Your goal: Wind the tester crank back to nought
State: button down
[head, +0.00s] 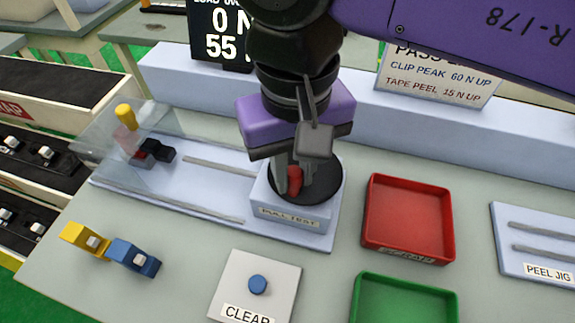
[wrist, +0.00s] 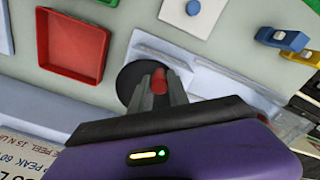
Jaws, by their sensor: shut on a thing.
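The pull tester (head: 262,205) is a pale blue block labelled PULL TEST on a long base with rails. Its crank is a black disc (head: 322,186) with a red knob (head: 294,180) on top. My gripper (head: 293,182) points down over the disc and is shut on the red knob. In the wrist view my gripper (wrist: 157,92) has its fingers around the knob (wrist: 159,80), with the black disc (wrist: 128,84) behind. The display (head: 222,35) above the tester reads 0 N and 55; its top and right side are cut off or hidden by my arm.
A red SCRAP tray (head: 408,251) and a green tray (head: 405,300) stand to the right. A CLEAR button (head: 258,285) is in front. Yellow (head: 84,241) and blue (head: 134,257) clips lie front left. A clear guard (head: 140,140) covers the tester's left end. The peel jig (head: 545,272) is far right.

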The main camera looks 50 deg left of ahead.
jog(key=shift+w+d+n, duration=0.15)
jog(key=shift+d+n, duration=0.15)
jog(key=shift+n, duration=0.6)
jog(key=c, duration=1.3)
grip_release()
jog(key=shift+o, duration=0.2)
jog(key=shift+r, duration=3.95)
